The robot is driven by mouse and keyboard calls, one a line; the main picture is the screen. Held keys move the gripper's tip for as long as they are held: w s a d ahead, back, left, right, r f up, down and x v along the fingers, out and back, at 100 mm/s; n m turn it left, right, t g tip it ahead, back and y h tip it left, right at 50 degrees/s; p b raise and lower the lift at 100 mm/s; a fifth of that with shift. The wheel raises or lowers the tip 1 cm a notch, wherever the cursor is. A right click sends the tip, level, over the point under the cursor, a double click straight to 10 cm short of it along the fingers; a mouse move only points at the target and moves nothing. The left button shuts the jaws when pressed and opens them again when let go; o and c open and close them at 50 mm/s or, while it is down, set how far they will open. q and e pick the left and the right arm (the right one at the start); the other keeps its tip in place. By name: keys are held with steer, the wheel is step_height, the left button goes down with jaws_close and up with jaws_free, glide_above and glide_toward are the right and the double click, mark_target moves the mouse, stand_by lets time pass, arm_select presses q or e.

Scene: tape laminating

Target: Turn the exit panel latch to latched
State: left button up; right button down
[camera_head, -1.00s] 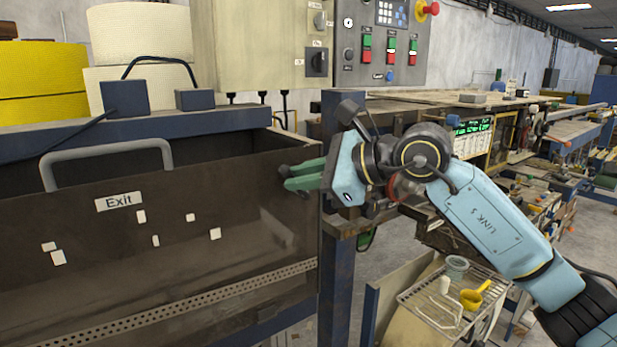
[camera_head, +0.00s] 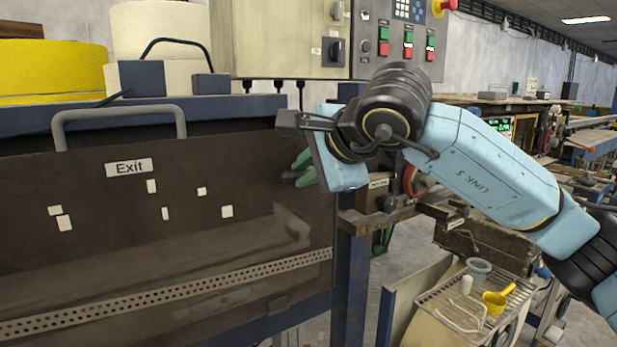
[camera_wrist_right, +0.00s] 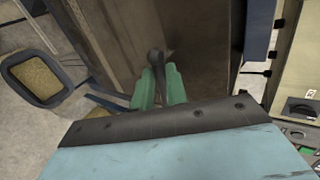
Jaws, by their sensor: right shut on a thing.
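In the right wrist view, the fingers (camera_wrist_right: 157,78) are shut on a dark, round-ended latch (camera_wrist_right: 155,57) against the panel. In the head view my gripper and wrist hide the latch, so its setting cannot be read. My left gripper is out of view.
A control cabinet (camera_head: 278,40) with switches and buttons stands above and behind the wrist. A blue post (camera_head: 351,285) stands right of the panel. A wire rack (camera_head: 470,310) with a yellow scoop (camera_head: 497,300) is at lower right. The wrist view shows a bin (camera_wrist_right: 42,78) at left.

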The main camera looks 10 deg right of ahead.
steer(key=shift+a+f+h+b, duration=0.1)
steer(key=shift+f+h+b, duration=0.05)
steer(key=shift+h+b, duration=0.15)
steer(key=shift+n, duration=0.3)
steer(key=c, duration=1.4)
jaws_free()
steer(key=shift+s, duration=0.1)
steer(key=b+v, duration=0.1)
steer(key=v, duration=1.2)
steer(key=shift+s+b, duration=0.2)
steer(key=shift+b, duration=0.1)
